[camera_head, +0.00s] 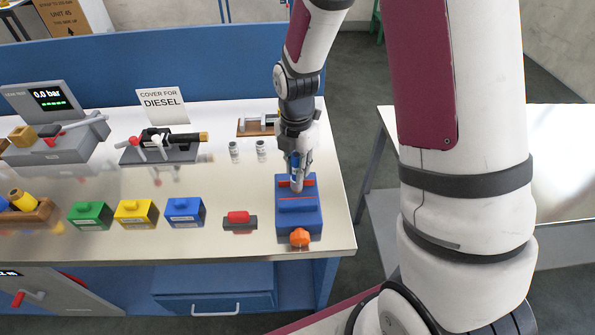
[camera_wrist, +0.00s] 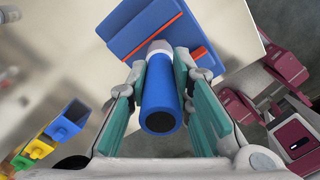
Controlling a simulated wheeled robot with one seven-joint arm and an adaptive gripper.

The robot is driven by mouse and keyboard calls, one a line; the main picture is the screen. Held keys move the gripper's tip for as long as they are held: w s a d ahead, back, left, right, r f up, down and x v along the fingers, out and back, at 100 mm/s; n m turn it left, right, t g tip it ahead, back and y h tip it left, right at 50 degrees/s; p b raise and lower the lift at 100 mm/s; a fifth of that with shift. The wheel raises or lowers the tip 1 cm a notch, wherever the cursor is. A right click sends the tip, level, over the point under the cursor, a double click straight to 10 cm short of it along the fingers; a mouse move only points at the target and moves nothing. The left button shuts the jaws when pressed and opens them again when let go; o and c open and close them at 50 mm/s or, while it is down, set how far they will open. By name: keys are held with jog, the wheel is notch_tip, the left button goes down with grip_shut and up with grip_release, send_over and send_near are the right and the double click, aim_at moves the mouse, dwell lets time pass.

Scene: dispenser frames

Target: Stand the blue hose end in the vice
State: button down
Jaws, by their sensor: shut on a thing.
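The blue hose end (camera_wrist: 160,98) is a blue tube with a dark round opening facing the wrist camera and a pale metal collar at its far end. My gripper (camera_head: 295,168) is shut on it, a teal-lined finger on each side in the wrist view (camera_wrist: 160,82). The tube looks roughly upright in the head view (camera_head: 294,158). The blue vice (camera_head: 298,222) has red jaw strips and an orange knob; it also shows in the wrist view (camera_wrist: 135,22). The pale lower tip is at the vice's rear jaw strip; I cannot tell whether it is between the jaws.
Green (camera_head: 90,215), yellow (camera_head: 136,213) and blue (camera_head: 184,212) blocks and a red-topped part (camera_head: 239,219) stand left of the vice. Two small vials (camera_head: 247,150) and a brown-based fixture (camera_head: 258,125) are behind. The bench's right edge is close to the vice.

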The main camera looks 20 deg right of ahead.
jog(key=shift+f, duration=0.8)
jog(key=shift+f, duration=0.2)
jog(key=c, duration=1.4)
grip_release()
jog(key=shift+c, duration=0.2)
jog(key=shift+r, duration=0.1)
